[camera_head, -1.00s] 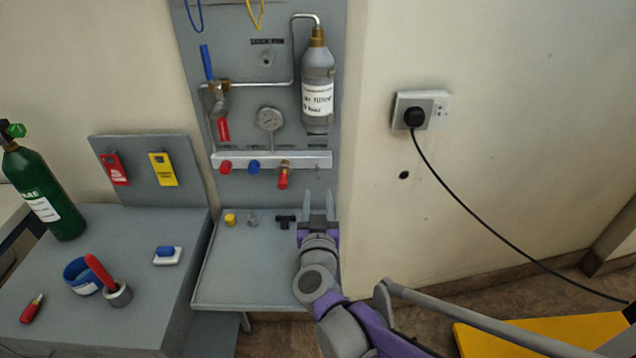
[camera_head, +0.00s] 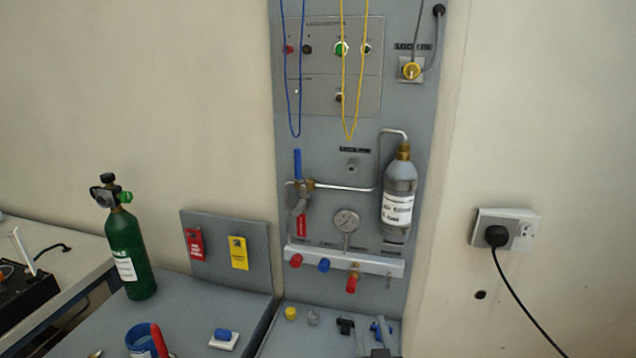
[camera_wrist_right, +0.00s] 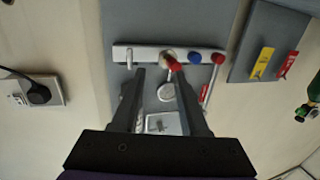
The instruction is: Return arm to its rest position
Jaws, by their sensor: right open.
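My right gripper (camera_head: 382,335) shows at the bottom edge of the head view, over the shelf below the panel; only its fingertips are in frame. In the right wrist view its two fingers (camera_wrist_right: 160,95) are spread apart with nothing between them. Beyond them are the white manifold bar (camera_wrist_right: 150,54), a red-handled valve (camera_wrist_right: 172,62) and the round gauge (camera_wrist_right: 166,92). My left gripper is in neither view.
The grey panel (camera_head: 345,190) carries a bottle (camera_head: 398,195), a gauge (camera_head: 347,221) and the manifold (camera_head: 340,262). Small parts, including a yellow cap (camera_head: 291,313), lie on the shelf. A green cylinder (camera_head: 132,255) stands left. A plugged socket (camera_head: 505,230) is at right.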

